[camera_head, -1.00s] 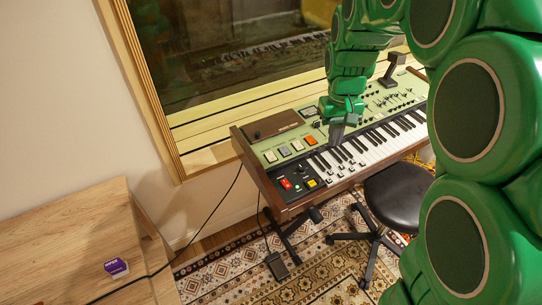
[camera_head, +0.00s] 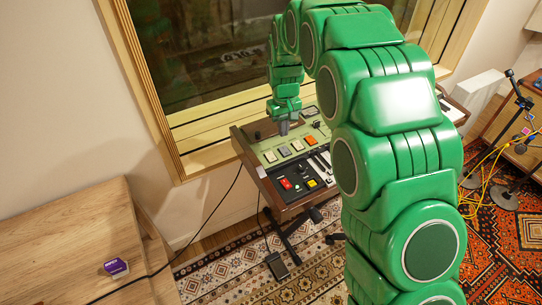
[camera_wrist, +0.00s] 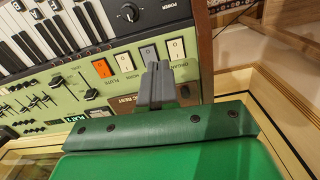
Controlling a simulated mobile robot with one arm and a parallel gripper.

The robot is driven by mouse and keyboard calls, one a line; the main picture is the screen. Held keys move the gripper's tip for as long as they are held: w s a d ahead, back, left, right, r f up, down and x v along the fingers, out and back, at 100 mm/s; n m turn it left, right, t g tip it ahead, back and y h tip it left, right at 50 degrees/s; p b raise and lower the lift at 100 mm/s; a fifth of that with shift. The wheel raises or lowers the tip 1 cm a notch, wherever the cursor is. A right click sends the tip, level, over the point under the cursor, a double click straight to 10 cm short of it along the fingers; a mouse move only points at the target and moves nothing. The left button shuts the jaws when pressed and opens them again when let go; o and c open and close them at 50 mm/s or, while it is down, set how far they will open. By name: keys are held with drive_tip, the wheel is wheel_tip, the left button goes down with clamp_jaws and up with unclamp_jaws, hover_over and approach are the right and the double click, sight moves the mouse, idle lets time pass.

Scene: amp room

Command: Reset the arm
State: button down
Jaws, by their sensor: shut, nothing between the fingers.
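My gripper (camera_head: 283,128) is at the end of my green arm, over the left part of the green keyboard's panel (camera_head: 267,158). In the wrist view my gripper (camera_wrist: 158,72) shows as two grey fingers pressed together with nothing between them. The orange switch (camera_wrist: 101,68) lies to the left of the fingers in the wrist view. My arm hides most of the keyboard's right side in the head view.
A wooden desk (camera_head: 60,240) with a small purple box (camera_head: 116,267) stands at the left. A window (camera_head: 200,60) with a wooden frame is behind the keyboard. Microphone stands and yellow cables (camera_head: 480,190) are at the right. A black cable hangs beside the keyboard.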

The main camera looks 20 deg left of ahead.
hover_over(269, 154)
wheel_tip(269, 154, down, 4)
drive_tip(key=shift+n, duration=0.4)
drive_tip(key=shift+w+f, duration=0.15)
drive_tip(key=shift+f, duration=3.15)
drive_tip(key=shift+f, duration=0.9)
drive_tip(key=shift+r, duration=3.5)
drive_tip(key=shift+d, duration=0.1)
